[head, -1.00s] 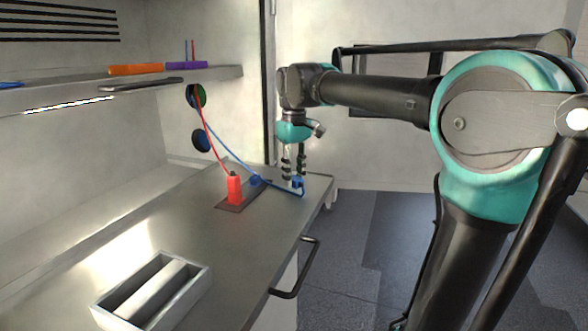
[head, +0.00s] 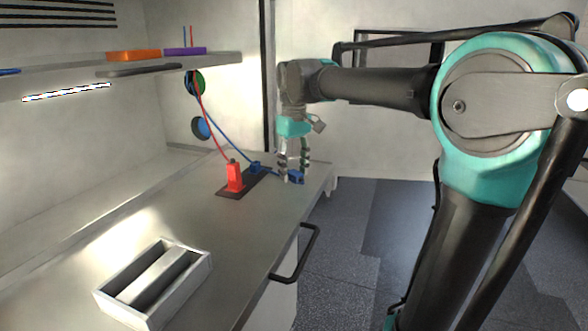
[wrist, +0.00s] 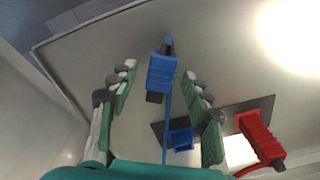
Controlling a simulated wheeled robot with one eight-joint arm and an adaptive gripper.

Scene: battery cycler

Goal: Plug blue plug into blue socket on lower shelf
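The blue plug (wrist: 161,72) lies on the worktop near its right end, with its blue cable (wrist: 166,125) trailing away. It also shows small in the head view (head: 297,177). My gripper (wrist: 159,78) points down over the plug. Its green finger pads stand either side of the plug with gaps, so it is open and empty. In the head view my gripper (head: 292,168) is low over the worktop.
A grey divided tray (head: 200,272) sits on the worktop (head: 185,220) at the front. A shelf (head: 60,77) above holds orange (head: 134,56) and purple (head: 185,51) blocks. Cables run from round wall holes. A dark handle (head: 307,250) sticks out at the worktop's front.

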